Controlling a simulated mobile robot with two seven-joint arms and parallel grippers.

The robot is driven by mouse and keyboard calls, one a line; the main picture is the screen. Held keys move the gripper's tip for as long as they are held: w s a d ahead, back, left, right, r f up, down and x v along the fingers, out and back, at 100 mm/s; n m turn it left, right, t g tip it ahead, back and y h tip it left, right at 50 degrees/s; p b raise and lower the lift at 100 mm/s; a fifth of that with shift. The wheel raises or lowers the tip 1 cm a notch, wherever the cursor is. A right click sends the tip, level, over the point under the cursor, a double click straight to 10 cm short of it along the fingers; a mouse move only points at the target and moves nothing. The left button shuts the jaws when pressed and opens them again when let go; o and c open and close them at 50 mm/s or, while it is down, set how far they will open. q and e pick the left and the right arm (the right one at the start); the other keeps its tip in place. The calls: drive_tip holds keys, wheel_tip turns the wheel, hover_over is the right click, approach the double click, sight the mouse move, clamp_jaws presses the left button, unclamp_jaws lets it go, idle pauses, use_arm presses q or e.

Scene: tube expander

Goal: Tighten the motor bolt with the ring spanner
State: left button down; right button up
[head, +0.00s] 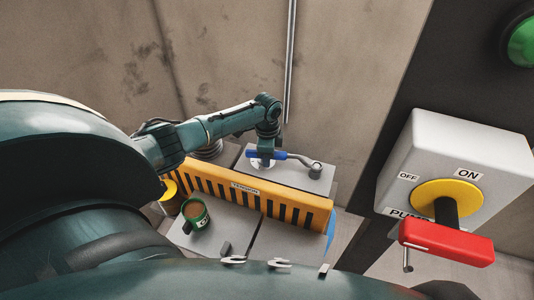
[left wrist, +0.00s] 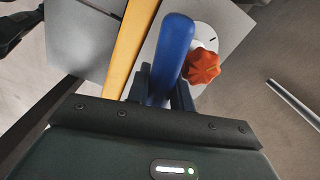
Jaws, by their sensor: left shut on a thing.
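The ring spanner (head: 280,155) has a blue handle and a grey shaft with a round ring end. It lies roughly level above a grey plate (head: 294,176) behind the orange slotted guard. My left gripper (head: 264,157) is shut on the blue handle. In the left wrist view the handle (left wrist: 174,48) stands between the dark fingers (left wrist: 162,92). The ring end is at the right in the head view, over the plate. The motor bolt is not distinguishable; whether the ring sits around it, I cannot tell. My right gripper is not in view.
The orange guard (head: 285,199) runs just in front of the spanner. A switch box (head: 455,150) with a red handle (head: 445,242) is at the right. An orange knob (left wrist: 201,66) is beside the handle.

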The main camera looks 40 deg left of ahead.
use_arm(q)
drive_tip(key=shift+r, duration=0.35)
drive_tip(key=shift+r, duration=1.55)
drive_tip(key=s+d+f+n, duration=0.1)
drive_tip(key=s+d+n, duration=0.3)
drive_tip(key=d+n, duration=0.2)
drive_tip(key=s+d+f+n, duration=0.1)
drive_tip(key=s+d+n, duration=0.2)
drive_tip(key=d+n, duration=0.3)
drive_tip(key=shift+s+d, duration=0.35)
drive_tip(key=shift+d, duration=0.45)
drive_tip(key=shift+f, duration=0.25)
